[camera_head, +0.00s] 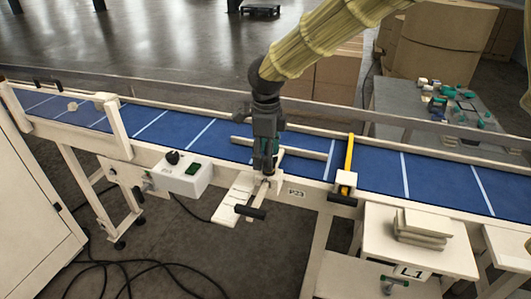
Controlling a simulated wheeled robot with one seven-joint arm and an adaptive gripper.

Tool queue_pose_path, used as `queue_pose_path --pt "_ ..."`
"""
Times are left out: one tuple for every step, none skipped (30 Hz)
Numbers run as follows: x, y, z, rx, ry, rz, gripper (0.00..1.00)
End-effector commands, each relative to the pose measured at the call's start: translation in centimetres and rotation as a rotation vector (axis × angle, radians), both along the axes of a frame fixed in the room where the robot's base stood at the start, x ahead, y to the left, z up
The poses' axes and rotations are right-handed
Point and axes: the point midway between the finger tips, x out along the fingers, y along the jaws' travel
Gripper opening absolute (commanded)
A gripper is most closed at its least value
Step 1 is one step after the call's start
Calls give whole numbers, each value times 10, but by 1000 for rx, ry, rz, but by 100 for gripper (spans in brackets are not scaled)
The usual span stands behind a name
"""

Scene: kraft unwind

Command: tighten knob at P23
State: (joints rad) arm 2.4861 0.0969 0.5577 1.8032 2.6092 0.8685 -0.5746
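The P23 label (297,193) is on the pale side rail of the blue conveyor. Just left of it, a pale bracket (236,203) sticks out from the rail, with a black bar-shaped handle (250,212) at its front. My gripper (265,176) points down over the rail at this bracket, just behind and above the black handle. The fingers are small and dark here, and I cannot tell whether they are open or touch anything. Any part of the knob between or under the fingers is hidden.
Pale guide bars (305,153) lie across the belt (230,139) beside my gripper. A yellow bar (349,153) stands to the right. A control box (184,174) with a black knob is at left. Stacked pale pieces (423,225) sit at right. Cables (130,264) lie on the floor.

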Motion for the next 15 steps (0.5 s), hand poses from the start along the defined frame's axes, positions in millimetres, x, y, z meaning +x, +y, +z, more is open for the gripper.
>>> queue_pose_path --pt "0 0 0 0 0 0 66" --pt "0 0 0 0 0 0 66" --pt "0 0 0 0 0 0 66" --pt "0 0 0 0 0 0 66" --pt "0 0 0 0 0 0 66" --pt "0 0 0 0 0 0 60" --pt "0 0 0 0 0 0 55" --pt "0 0 0 0 0 0 49" --pt "0 0 0 0 0 0 42" --pt "0 0 0 0 0 0 36" --pt "0 0 0 0 0 0 31" --pt "0 0 0 0 0 0 24" --pt "0 0 0 0 0 0 18" --pt "0 0 0 0 0 0 18" --pt "0 4 0 0 0 1 18"
